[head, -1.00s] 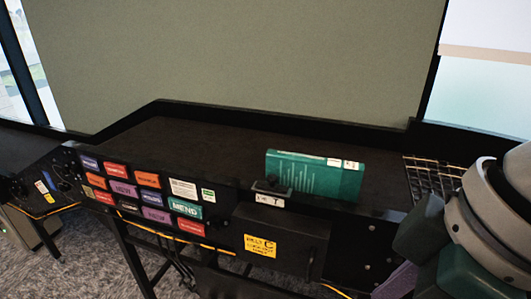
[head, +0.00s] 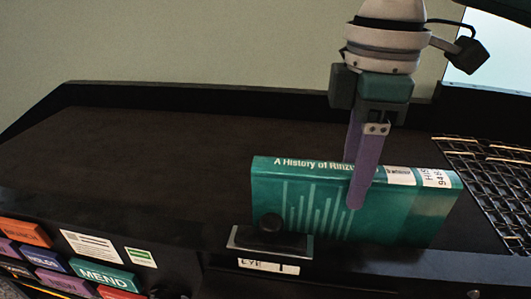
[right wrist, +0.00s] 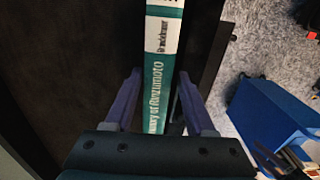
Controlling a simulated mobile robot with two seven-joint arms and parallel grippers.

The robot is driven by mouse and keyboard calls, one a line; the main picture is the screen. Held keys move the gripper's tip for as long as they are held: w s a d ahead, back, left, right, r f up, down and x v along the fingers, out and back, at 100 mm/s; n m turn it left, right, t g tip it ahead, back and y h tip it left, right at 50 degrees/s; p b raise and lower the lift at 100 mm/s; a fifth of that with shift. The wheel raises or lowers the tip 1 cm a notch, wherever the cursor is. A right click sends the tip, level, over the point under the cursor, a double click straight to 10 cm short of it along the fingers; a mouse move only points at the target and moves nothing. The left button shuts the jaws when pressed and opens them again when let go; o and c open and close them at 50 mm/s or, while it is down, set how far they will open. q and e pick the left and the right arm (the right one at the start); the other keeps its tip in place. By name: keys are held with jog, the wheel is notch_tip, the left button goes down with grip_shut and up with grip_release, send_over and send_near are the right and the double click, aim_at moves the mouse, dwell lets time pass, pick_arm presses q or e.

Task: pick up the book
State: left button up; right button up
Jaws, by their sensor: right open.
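The teal book (head: 300,205) stands upright on the dark belt with its spine up, near the front edge. White labels sit at the right end of its spine. In the right wrist view the book (right wrist: 156,95) runs between the two purple fingers. My right gripper (head: 356,183) comes down from above over the middle of the book. It is open, with one finger in front of the cover and the other behind it. Whether the fingers touch the book I cannot tell. My left gripper is out of view.
A black knob on a small bracket (head: 268,240) stands in front of the book's left part. A wire mesh (head: 490,175) lies to the right. The belt (head: 150,155) is bare to the left. Coloured labels (head: 105,277) cover the front panel. A dark rail runs along the back.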

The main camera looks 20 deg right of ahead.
aim_at(345, 210)
jog(key=f+p, duration=0.1)
jog(key=f, duration=0.6)
jog(key=shift+d, duration=0.2)
jog(key=shift+c, duration=0.2)
grip_shut()
jog(key=shift+w+r, duration=0.1)
dwell(0.9)
